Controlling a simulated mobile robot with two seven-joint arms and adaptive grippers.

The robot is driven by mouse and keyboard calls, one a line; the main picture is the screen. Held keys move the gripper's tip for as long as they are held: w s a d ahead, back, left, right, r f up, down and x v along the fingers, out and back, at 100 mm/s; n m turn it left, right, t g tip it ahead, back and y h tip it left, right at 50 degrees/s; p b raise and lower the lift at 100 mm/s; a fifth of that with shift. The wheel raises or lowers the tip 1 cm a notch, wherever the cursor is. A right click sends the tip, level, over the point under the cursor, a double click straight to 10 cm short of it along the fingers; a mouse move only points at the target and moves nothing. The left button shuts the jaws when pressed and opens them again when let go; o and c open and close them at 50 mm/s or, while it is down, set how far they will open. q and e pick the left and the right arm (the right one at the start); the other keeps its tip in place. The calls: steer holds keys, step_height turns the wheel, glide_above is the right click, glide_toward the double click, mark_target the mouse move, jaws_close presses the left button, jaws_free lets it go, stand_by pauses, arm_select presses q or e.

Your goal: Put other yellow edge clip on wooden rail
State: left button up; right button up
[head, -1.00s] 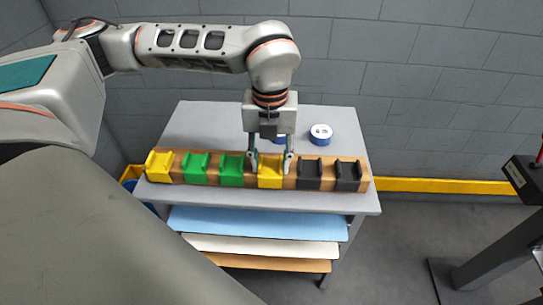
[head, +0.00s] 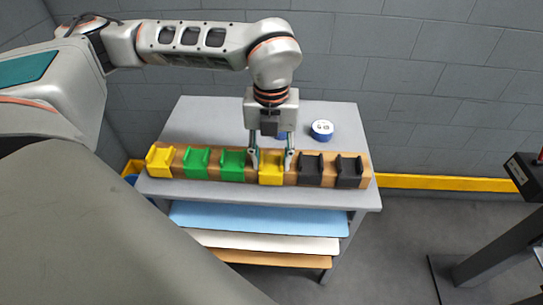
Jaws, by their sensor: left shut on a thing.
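A wooden rail (head: 228,177) lies along the front of the grey table and bears a row of clips. A yellow edge clip (head: 160,160) sits at its left end. Two green clips, one here (head: 196,161) and one beside it (head: 232,163), follow to the right. The other yellow edge clip (head: 271,172) is on the rail right of the green ones, between the fingers of my left gripper (head: 271,160), which is shut on it. Two dark clips, one here (head: 310,170) and one at the right end (head: 349,173), sit beyond. My right gripper is out of view.
The grey table (head: 190,120) has free room behind the rail. A blue and white tape roll (head: 322,130) stands at the back right; another blue thing is mostly hidden behind my gripper. Shelves with blue (head: 260,219), white and orange boards are below. A dark stand (head: 500,250) is at the right.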

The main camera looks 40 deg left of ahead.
arm_select(q)
steer(key=o, duration=1.1)
step_height(320, 180, up, 12)
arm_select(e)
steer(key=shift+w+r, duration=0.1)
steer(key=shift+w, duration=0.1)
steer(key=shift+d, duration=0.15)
